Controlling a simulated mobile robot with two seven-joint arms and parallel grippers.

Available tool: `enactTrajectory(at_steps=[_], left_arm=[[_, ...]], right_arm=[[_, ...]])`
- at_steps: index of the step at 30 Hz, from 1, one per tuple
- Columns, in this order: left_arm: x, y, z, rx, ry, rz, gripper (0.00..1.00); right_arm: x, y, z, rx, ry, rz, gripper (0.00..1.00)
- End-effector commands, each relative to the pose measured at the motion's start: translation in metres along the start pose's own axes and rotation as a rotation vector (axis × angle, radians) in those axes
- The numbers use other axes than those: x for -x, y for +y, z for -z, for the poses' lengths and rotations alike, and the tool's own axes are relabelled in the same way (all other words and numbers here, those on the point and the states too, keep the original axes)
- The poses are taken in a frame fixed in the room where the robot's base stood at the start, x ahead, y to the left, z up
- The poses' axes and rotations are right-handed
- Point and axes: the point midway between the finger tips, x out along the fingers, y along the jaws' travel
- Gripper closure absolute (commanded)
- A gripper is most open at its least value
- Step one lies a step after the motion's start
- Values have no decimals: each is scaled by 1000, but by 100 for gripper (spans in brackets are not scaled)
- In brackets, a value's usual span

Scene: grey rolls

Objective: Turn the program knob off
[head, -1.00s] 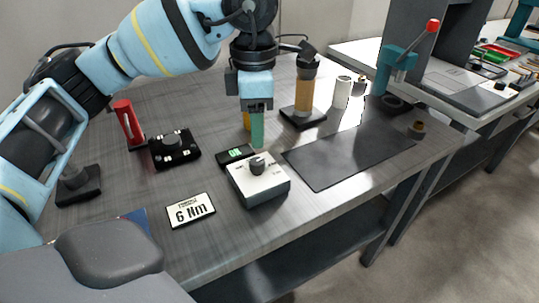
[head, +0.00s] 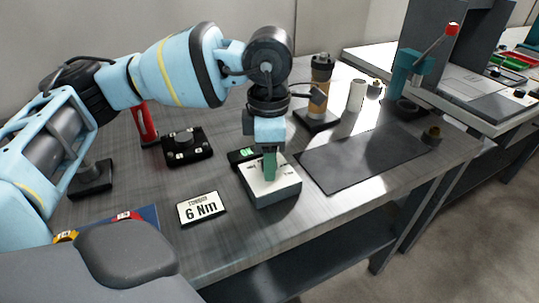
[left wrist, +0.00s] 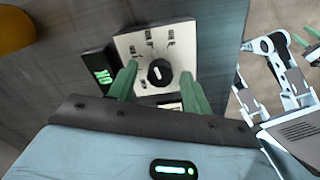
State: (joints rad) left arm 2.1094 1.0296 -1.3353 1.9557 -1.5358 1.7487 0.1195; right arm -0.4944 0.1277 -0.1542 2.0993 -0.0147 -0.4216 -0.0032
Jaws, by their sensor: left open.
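The program knob (left wrist: 159,72) is a dark round knob with a white pointer mark, on top of a white control box (head: 277,194). The box has printed marks around the knob. In the left wrist view, the knob lies between the two green fingers of my left gripper (left wrist: 158,87), which are apart. In the head view, my left gripper (head: 270,168) points down over the box and hides the knob. I cannot tell whether the fingers touch it. A small black display (head: 241,155) with green text stands beside the box. At the wrist view's right edge, green finger-like parts, perhaps my right gripper (left wrist: 309,46), show partly.
A white "6 Nm" card (head: 202,208) lies left of the box. A black device with a knob (head: 186,147) and a red-handled tool (head: 146,124) stand further left. A dark mat (head: 360,160) lies right of the box, with a cylinder on a stand (head: 319,95) behind.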

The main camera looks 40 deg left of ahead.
Motion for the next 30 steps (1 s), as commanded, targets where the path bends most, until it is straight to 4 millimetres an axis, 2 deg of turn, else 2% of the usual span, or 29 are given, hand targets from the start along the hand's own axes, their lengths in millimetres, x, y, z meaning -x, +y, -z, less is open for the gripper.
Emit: enactTrajectory(at_steps=[3, 13, 23, 30], left_arm=[[0, 0, 0, 0, 0, 0, 51], [0, 0, 0, 0, 0, 0, 94], [1, 0, 0, 42, -1, 1, 95], [2, -1, 0, 183, 0, 2, 95]], right_arm=[[0, 0, 0, 0, -1, 0, 64], [3, -1, -5, -2, -11, 1, 64], [6, -1, -4, -2, -11, 1, 64], [13, -2, 4, -3, -2, 1, 64]])
